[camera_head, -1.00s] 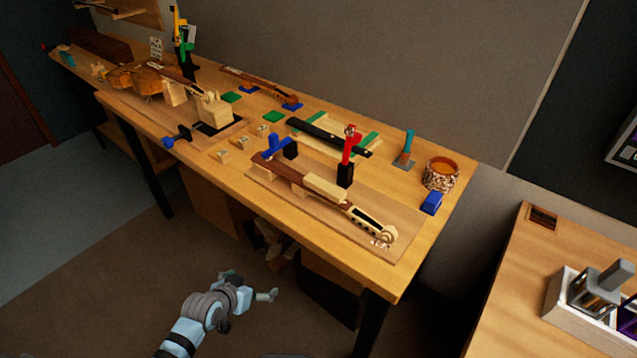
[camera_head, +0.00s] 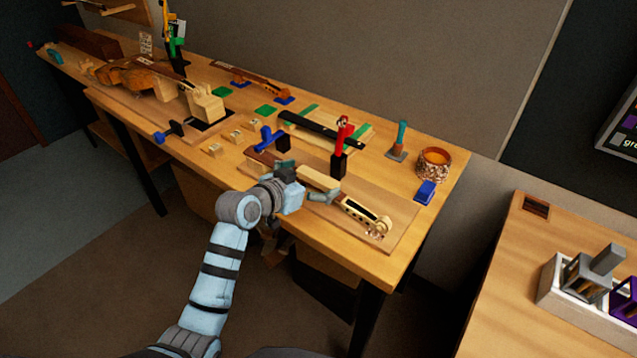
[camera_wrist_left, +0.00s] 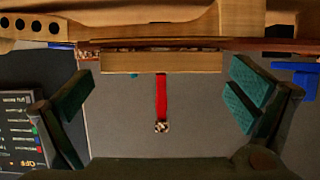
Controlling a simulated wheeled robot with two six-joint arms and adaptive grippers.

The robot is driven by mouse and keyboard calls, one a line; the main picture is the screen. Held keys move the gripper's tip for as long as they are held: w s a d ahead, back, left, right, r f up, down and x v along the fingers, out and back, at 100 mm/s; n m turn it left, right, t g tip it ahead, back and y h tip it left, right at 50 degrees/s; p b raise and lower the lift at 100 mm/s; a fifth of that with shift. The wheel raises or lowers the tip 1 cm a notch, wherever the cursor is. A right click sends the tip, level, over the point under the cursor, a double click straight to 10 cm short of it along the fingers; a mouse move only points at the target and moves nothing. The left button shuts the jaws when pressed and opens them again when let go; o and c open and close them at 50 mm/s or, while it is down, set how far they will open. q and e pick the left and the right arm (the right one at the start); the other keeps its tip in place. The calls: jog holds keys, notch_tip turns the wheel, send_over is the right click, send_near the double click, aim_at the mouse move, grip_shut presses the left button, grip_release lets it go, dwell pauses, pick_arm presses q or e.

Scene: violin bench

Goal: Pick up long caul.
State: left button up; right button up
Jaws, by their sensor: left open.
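The long caul (camera_head: 318,178) is a pale wooden bar lying along the dark fingerboard of a violin neck on the bench. In the left wrist view the caul (camera_wrist_left: 160,62) spans crosswise ahead of the fingers. My left gripper (camera_head: 304,184) is at the front edge of the bench, close to the caul, and partly hides the neck. In the left wrist view my left gripper (camera_wrist_left: 160,95) is open and empty, with one finger toward each end of the caul. I cannot tell the exact gap to it. My right gripper is not in view.
A red clamp (camera_head: 341,132) stands just behind the caul and a blue clamp (camera_head: 266,138) stands to its left. The scroll (camera_head: 378,225) lies to the right.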

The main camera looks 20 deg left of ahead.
pick_arm(q)
jog(key=shift+w+d+f, duration=0.15)
jog(key=shift+w+f, duration=0.15)
jog(key=shift+w, duration=0.15)
jog(key=shift+r, duration=0.1)
jog(key=c, duration=0.8)
